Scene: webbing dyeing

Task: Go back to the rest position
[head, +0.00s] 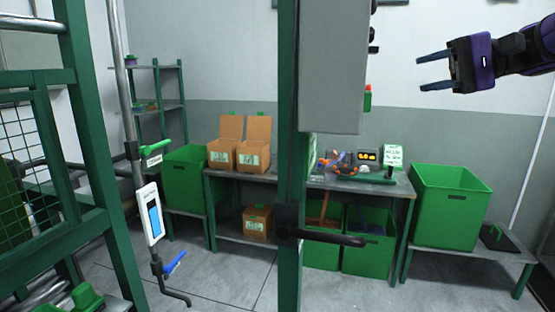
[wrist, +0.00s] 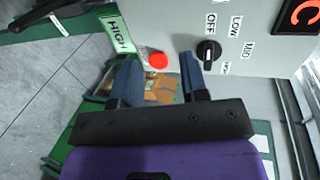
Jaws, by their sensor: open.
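My gripper (head: 434,71) is at the upper right of the head view, on a purple and black arm end, with its two fingers apart and nothing between them. In the wrist view the two dark fingers (wrist: 158,78) point toward a grey control box (wrist: 262,40). That box carries a black rotary knob (wrist: 208,50) with OFF, LOW and MID labels and a red button (wrist: 158,61). The fingers appear apart from the knob. In the head view the grey box (head: 333,65) hangs left of my gripper, with clear space between them.
A green post (head: 289,150) with a black lever handle (head: 335,238) stands in front. Behind it is a grey table (head: 385,187) with cardboard boxes (head: 254,146) and small items. Green bins (head: 451,207) stand around it. A green frame (head: 85,150) is at left.

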